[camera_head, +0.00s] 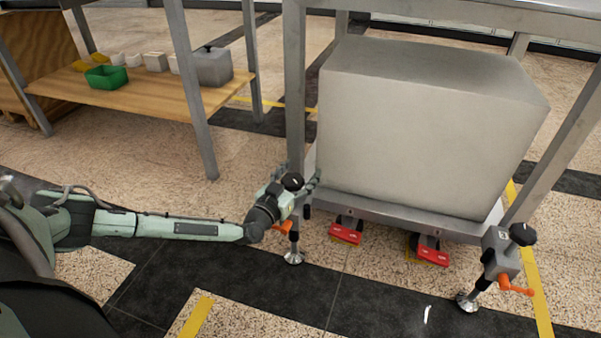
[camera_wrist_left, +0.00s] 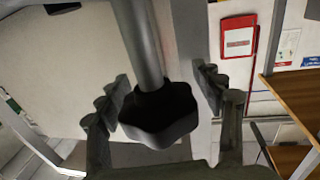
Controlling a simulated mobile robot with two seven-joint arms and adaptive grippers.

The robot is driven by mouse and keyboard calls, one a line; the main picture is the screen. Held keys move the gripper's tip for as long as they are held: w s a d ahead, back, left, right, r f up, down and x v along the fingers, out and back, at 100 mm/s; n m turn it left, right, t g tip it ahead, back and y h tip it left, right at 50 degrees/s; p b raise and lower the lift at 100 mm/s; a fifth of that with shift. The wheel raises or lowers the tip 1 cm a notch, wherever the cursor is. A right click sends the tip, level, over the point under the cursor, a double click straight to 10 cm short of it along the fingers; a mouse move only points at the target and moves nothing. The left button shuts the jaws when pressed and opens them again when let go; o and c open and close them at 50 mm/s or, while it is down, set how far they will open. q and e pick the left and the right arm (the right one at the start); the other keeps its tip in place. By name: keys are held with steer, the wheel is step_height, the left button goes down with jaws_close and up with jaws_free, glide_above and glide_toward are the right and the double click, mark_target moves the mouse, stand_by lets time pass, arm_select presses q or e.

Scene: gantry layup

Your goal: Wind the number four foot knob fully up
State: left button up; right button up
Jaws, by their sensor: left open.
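A black lobed knob (camera_wrist_left: 158,115) on a grey shaft hangs between the fingers of my left gripper (camera_wrist_left: 161,80) in the left wrist view. The fingers stand open on both sides of it, with visible gaps. In the head view my left gripper (camera_head: 304,186) is at the nearer-left foot of the metal frame, by a black knob (camera_head: 293,182). Its number is hidden there. This foot has an orange lever (camera_head: 283,227) and a round metal pad (camera_head: 293,258) at the floor. My right gripper is not in view.
A large grey block (camera_head: 425,125) sits within the metal frame. Two red pedals (camera_head: 346,233) (camera_head: 430,252) are under its front edge. Another foot, with a black knob (camera_head: 523,233) and an orange handle (camera_head: 515,288), stands at the right. A wooden shelf (camera_head: 130,93) with bins is at the back left.

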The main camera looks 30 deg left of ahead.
arm_select(q)
steer(key=c, duration=1.3)
steer(key=shift+c, duration=0.5)
